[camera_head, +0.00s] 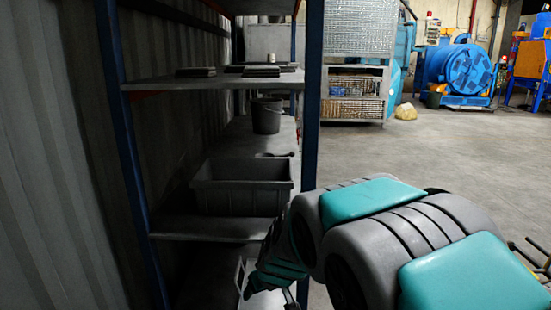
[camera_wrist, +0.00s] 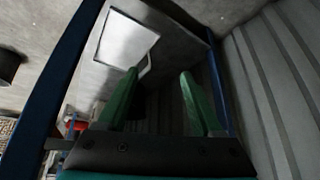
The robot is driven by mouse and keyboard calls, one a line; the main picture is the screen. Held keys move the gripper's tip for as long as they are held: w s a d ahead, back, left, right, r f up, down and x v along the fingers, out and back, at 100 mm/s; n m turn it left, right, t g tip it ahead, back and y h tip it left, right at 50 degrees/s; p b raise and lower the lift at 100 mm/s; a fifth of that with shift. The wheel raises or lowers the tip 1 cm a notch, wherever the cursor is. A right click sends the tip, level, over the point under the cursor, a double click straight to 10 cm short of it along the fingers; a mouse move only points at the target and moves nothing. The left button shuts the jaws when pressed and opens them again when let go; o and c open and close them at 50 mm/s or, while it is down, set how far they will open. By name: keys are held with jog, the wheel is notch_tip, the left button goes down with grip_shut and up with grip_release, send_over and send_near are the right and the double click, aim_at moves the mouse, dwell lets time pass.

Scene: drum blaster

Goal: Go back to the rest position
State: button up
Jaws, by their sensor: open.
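My gripper (camera_wrist: 159,75) shows in the wrist view as two green fingers set well apart, with nothing held between them. A pale, flat, tray-like thing (camera_wrist: 125,42) lies beyond the left finger, apart from it as far as I can tell. In the head view my grey and teal arm fills the lower right and reaches left towards the lower part of a shelf rack (camera_head: 312,100). The fingers cannot be made out clearly there. A white-edged thing (camera_head: 240,272) shows low in the rack beside the arm's end, partly hidden by it.
A grey crate (camera_head: 240,188) stands on the rack's middle shelf, with a dark bucket (camera_head: 266,117) behind it. Dark flat pieces (camera_head: 195,72) lie on the upper shelf. A corrugated wall (camera_head: 45,150) closes the left side. Open floor (camera_head: 430,145) lies right of the rack; blue machinery (camera_head: 455,72) stands far off.

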jog(key=s+d+r+m+g+h, duration=0.1)
jog(key=s+d+m+g, duration=0.1)
jog(key=s+d, duration=0.65)
jog(key=s+d+r+m+g+h, duration=0.1)
jog(key=s+d+g, duration=0.25)
jog(key=s, duration=0.95)
jog(key=s+d+r+m+g+h, duration=0.1)
jog(key=s+d+m+g, duration=0.1)
jog(key=s+d, duration=0.65)
jog(key=s+a+r+p, duration=0.1)
jog(key=s+r+p, duration=0.2)
jog(key=r+p, duration=0.6)
jog(key=shift+s+a, duration=0.25)
jog(key=shift+a, duration=0.15)
